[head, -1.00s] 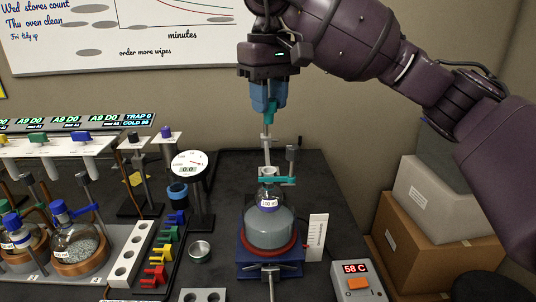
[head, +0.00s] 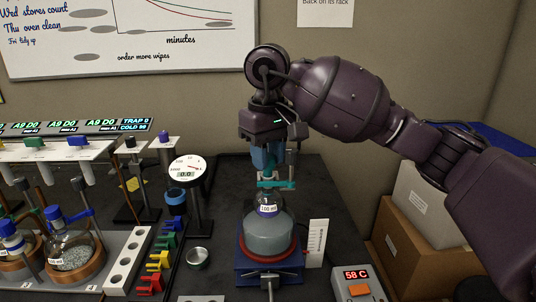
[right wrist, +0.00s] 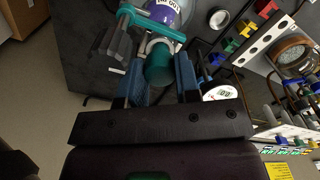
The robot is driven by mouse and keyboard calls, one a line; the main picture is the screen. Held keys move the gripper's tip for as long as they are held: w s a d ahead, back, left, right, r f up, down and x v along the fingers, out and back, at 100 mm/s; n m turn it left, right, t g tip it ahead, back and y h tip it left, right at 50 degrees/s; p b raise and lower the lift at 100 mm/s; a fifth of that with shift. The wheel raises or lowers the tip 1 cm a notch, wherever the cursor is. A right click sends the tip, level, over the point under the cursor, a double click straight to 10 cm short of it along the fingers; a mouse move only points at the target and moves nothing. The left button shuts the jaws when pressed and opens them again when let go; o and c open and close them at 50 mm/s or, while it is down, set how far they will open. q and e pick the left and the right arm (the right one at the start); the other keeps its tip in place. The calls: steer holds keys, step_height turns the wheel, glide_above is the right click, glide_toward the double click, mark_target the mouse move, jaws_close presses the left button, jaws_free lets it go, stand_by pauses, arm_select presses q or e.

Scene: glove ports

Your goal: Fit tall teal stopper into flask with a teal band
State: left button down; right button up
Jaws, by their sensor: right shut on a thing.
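The teal stopper (right wrist: 160,65) is between the blue fingers of my right gripper (head: 266,160). In the head view the stopper is mostly hidden by fingers and clamp. The round flask (head: 268,236) stands upright below, with cloudy grey contents, a white volume label and a blue-purple band (head: 268,209) at its neck. A teal clamp (head: 287,185) holds the neck. The gripper is right above the flask mouth, the stopper in line with the neck; I cannot tell how deep it sits. In the right wrist view the flask's band (right wrist: 168,12) shows beyond the stopper. My left gripper is not in view.
The flask rests in a red ring on a blue stand (head: 254,267). A round dial gauge (head: 187,168) stands to the left. A heater display (head: 356,282) is at front right. Other flasks (head: 72,250) and coloured clips (head: 160,259) are further left. Cardboard boxes (head: 411,240) stand at right.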

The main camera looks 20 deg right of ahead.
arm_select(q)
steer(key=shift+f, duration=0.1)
arm_select(e)
steer(key=shift+f, duration=0.1)
steer(key=shift+f, duration=0.25)
arm_select(q)
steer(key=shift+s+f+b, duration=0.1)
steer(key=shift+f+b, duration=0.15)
steer(key=shift+b, duration=0.05)
arm_select(e)
steer(key=shift+f, duration=0.1)
steer(key=shift+f, duration=0.2)
steer(key=o, duration=0.9)
steer(key=shift+r, duration=0.1)
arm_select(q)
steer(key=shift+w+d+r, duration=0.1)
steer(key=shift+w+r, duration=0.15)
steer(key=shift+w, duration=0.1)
